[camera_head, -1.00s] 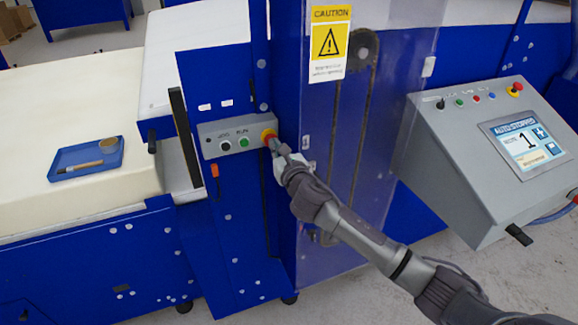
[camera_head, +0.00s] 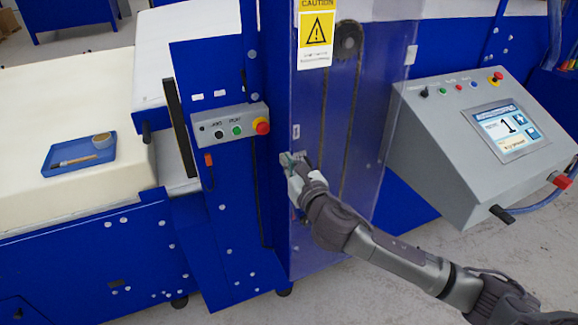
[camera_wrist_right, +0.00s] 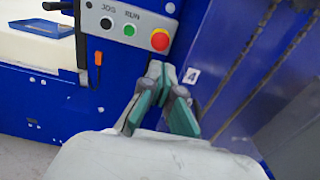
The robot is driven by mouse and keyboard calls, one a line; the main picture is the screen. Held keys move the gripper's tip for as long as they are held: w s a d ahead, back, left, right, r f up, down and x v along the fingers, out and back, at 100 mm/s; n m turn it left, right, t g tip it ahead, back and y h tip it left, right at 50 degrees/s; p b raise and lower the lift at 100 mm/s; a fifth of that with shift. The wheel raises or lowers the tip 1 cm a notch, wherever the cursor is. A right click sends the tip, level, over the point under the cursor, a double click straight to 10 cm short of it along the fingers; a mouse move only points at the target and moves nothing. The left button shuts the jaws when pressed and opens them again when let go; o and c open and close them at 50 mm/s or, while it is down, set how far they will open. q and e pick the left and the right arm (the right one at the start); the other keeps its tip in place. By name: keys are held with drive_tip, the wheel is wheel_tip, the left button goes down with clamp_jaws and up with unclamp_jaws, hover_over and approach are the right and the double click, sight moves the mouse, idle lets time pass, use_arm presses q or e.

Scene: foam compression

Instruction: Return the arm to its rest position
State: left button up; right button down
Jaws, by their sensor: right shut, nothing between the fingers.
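My right gripper (camera_head: 286,158) is shut and empty in the head view. It is in front of the blue machine column, below and to the right of the red emergency button (camera_head: 262,126). In the right wrist view its two teal-lined fingers (camera_wrist_right: 160,68) meet at the tips, just under the red button (camera_wrist_right: 160,39). The button is on a grey control box (camera_head: 230,129) with JOG and RUN buttons. My right arm (camera_head: 385,255) reaches in from the lower right. My left gripper is not in view.
A clear guard panel (camera_head: 350,150) with a yellow caution sign (camera_head: 316,29) stands beside the gripper. A grey console (camera_head: 450,165) with a screen is at the right. A blue tray (camera_head: 65,148) lies on a cream foam block (camera_head: 30,100) at the left. Open floor shows at the lower right.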

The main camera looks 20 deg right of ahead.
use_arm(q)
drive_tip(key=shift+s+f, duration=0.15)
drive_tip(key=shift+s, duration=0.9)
